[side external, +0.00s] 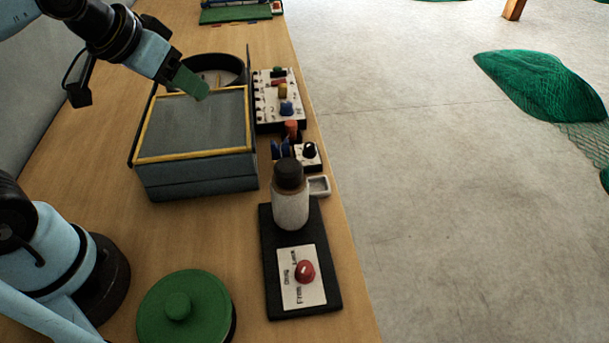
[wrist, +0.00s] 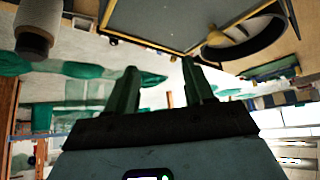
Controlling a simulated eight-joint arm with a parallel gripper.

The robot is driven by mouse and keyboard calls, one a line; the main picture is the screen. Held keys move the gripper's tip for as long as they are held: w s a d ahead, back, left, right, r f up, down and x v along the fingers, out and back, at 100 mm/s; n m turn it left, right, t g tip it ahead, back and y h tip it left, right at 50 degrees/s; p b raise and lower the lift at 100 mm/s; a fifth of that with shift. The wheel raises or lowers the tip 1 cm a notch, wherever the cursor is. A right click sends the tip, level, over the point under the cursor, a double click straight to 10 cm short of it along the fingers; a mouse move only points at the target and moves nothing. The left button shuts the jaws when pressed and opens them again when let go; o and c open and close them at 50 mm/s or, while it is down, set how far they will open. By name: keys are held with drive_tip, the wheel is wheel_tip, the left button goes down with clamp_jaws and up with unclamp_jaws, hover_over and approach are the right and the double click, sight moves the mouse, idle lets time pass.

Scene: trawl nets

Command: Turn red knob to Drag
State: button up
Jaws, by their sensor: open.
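The red knob (side external: 304,271) sits on a white label plate (side external: 291,292) at the near end of a black board (side external: 268,255) in the side external view. It has a small pale mark on top. The plate carries words beside the knob, one of which seems to read Drag; I cannot tell exactly which word the mark points at. My gripper (side external: 192,86) has green fingers and is far from the knob, above the far part of a yellow-rimmed box. In the wrist view my gripper (wrist: 161,88) is open with nothing between its fingers. The knob is not visible there.
A dark-capped bottle (side external: 291,208) stands on the board behind the knob. The yellow-rimmed box (side external: 200,172), a round pan (side external: 215,62), a panel of coloured knobs (side external: 267,112) and a green lid (side external: 185,312) stand on the wooden table (side external: 225,220). Its right edge is close to the board.

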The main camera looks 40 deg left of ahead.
drive_tip(key=d+r+g+h, duration=0.1)
drive_tip(key=d+g, duration=0.2)
drive_tip(key=d, duration=0.7)
drive_tip(key=n+g+y, duration=0.1)
drive_tip(key=g, duration=0.3)
hover_over(305, 266)
wheel_tip(305, 266, down, 5)
drive_tip(key=shift+f, duration=6.55)
clamp_jaws()
